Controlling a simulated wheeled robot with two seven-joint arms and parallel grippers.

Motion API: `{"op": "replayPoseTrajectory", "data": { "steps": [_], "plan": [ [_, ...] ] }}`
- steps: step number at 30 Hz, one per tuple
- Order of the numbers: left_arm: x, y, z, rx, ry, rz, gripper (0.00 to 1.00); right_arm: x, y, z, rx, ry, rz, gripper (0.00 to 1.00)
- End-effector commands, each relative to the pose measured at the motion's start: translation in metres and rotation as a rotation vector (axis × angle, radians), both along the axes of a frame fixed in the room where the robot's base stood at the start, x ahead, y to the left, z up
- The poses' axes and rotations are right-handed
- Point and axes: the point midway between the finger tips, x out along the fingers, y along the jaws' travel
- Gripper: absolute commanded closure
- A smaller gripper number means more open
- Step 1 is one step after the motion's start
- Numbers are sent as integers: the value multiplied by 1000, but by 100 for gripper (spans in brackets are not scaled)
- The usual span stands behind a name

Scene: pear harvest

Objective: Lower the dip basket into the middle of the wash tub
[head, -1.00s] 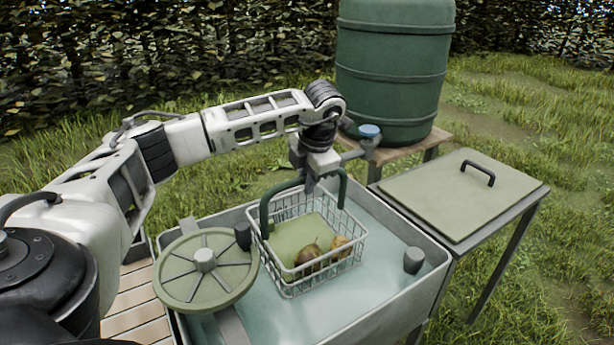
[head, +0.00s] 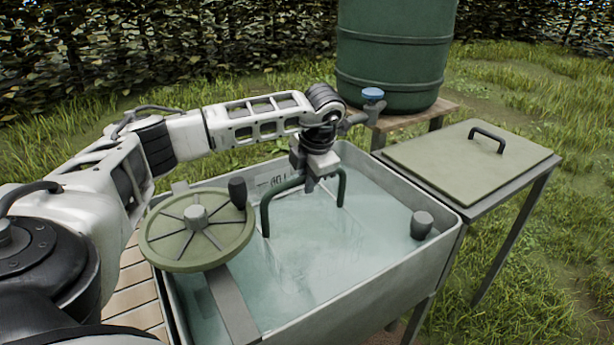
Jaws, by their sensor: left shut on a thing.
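The wash tub (head: 385,296) is a grey metal tub of pale blue-green water. The dip basket's dark green handle (head: 267,208) arches upright out of the water in the back middle part of the tub. The wire basket below it is under the water, with only faint lines showing, and its pears are hidden. My left gripper (head: 312,183) is shut on the top of the handle, just above the water. My right gripper is not in view.
A green spoked wheel (head: 190,249) sits over the tub's left side on a grey bar. A dark grey knob (head: 421,225) stands at the right rim. A lidded side table (head: 460,165) and a green barrel (head: 395,55) with a blue-topped tap (head: 373,94) stand behind.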

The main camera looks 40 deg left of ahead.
Motion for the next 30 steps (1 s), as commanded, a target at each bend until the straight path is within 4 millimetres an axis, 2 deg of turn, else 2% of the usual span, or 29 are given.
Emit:
{"op": "replayPoseTrajectory", "data": {
  "steps": [1,6,15,30],
  "plan": [
    [1,0,-9,0,-5,1,100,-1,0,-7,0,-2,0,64],
    [1,0,-27,-1,-5,0,100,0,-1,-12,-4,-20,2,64],
    [1,0,-48,-1,-5,0,100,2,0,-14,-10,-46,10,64],
    [1,0,-53,-1,-6,-1,100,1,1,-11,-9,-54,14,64]
  ]
}}
